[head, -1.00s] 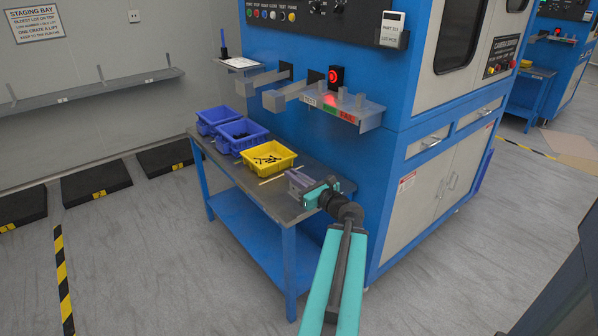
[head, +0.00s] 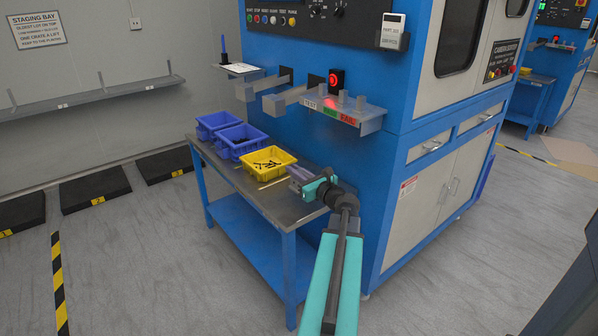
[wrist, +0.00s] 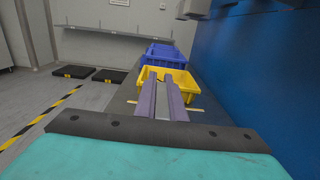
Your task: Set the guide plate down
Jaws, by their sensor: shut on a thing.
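My gripper (head: 301,175) is above the near right part of the grey bench top (head: 266,198), close to the blue machine. In the wrist view its two purple-grey fingers (wrist: 161,98) point forward, nearly parallel, with a narrow gap. A thin light grey piece (wrist: 161,104) shows between them; it seems to be the guide plate, held there, though its outline is mostly hidden by the fingers. Whether it touches the bench cannot be told.
A yellow bin (head: 268,161) with dark parts stands just beyond my gripper, with two blue bins (head: 240,141) behind it. A thin pale strip (head: 272,183) lies before the yellow bin. The machine's shelf with pegs (head: 345,110) overhangs above. The bench's front left is bare.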

